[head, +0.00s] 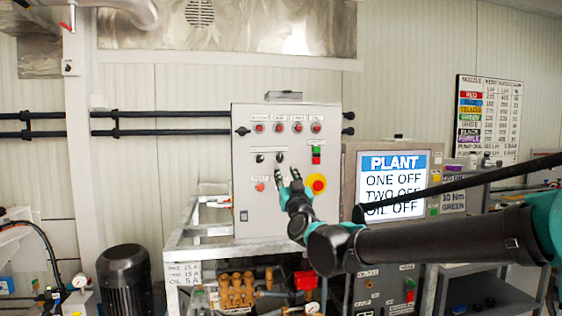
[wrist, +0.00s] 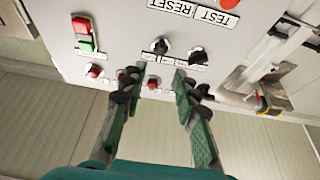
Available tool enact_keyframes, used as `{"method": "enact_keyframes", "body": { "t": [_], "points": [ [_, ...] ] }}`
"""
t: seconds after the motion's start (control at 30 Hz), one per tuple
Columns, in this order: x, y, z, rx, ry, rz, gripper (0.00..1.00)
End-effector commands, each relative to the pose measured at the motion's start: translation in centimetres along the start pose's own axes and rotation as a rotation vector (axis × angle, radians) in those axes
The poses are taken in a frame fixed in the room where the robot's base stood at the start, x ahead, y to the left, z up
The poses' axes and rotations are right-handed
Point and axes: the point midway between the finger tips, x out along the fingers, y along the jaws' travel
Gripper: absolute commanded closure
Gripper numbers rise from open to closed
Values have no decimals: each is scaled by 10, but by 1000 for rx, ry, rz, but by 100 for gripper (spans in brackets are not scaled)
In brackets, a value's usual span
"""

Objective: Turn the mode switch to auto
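A grey control panel (head: 246,207) stands in the middle of the head view. Two small black rotary knobs sit on it, a left knob (head: 259,158) and a right knob (head: 280,157). They also show in the wrist view, one knob (wrist: 160,46) beside the other knob (wrist: 197,56). Their labels are too small to read, so I cannot tell which is the mode switch. My gripper (head: 288,177) is in front of the panel, just below the right knob in the head view. In the wrist view its fingers (wrist: 157,85) are apart and empty, with both knobs beyond the tips.
Red lamps (head: 278,128) line the panel's top. A green and red button pair (head: 316,154) and a red emergency stop on yellow (head: 318,184) are right of my gripper. A screen (head: 391,186) reads PLANT, ONE OFF, TWO OFF, OIL OFF. A metal frame (head: 195,245) stands below.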

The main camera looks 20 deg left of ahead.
Motion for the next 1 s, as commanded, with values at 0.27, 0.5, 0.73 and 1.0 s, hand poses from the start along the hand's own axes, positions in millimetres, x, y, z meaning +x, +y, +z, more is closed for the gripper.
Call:
{"method": "enact_keyframes", "body": {
  "t": [0.27, 0.5, 0.73, 1.0],
  "points": [
    [54, 0, 0, -1, 0, 0, 70],
    [82, 0, 0, 0, 0, 0, 70],
    [89, 0, 0, 0, 0, -1, 70],
    [88, 0, 0, 0, 0, -1, 82]
  ]
}}
